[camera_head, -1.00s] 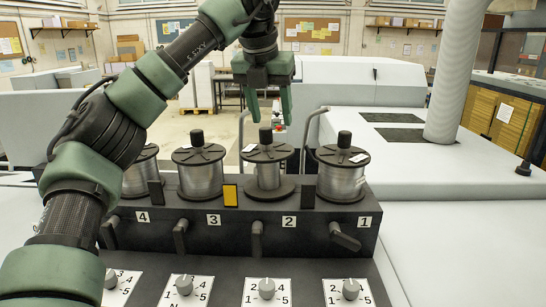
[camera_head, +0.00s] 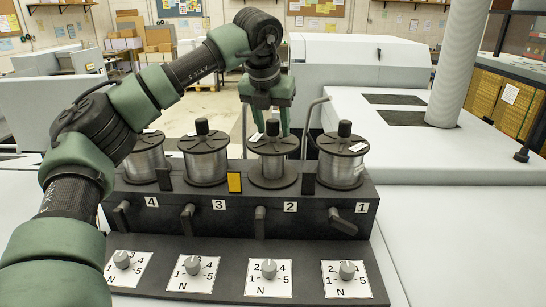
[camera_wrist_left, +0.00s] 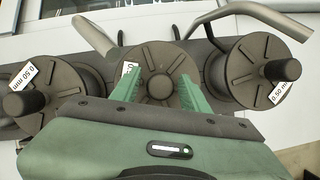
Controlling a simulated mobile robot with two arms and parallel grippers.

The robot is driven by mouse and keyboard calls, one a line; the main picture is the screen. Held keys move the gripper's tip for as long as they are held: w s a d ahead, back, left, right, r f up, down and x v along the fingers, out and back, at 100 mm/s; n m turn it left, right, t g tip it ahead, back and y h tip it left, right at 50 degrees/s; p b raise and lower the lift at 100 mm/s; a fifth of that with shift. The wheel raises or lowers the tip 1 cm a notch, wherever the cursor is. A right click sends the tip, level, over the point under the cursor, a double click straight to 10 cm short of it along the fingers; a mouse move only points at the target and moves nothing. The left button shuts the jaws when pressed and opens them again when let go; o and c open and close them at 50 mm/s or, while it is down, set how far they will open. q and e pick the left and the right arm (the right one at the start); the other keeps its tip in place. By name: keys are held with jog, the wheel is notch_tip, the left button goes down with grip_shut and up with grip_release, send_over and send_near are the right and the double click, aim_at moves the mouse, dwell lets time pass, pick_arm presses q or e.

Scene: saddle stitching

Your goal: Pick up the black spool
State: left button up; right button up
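Several wire spools with black flanges and black top knobs stand in a row on a black stand. The spool at position 2 (camera_head: 273,146) has a thinner silver winding than its neighbours. My left gripper (camera_head: 271,130) is open above it, with its green fingers pointing down on either side of the knob. In the left wrist view the open fingers (camera_wrist_left: 158,92) lie over the top flange of the middle spool (camera_wrist_left: 157,57). I cannot tell whether they touch the knob. My right gripper is not in view.
Neighbouring spools at 3 (camera_head: 203,160) and 1 (camera_head: 343,162) stand close on both sides. A bent metal bar (camera_head: 308,125) rises behind the row. Levers and numbered dials (camera_head: 269,269) sit in front. A white machine surface (camera_head: 440,185) lies to the right.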

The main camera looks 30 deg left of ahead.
pick_arm(q)
grip_shut()
jog(key=shift+r, duration=0.1)
dwell(1.1)
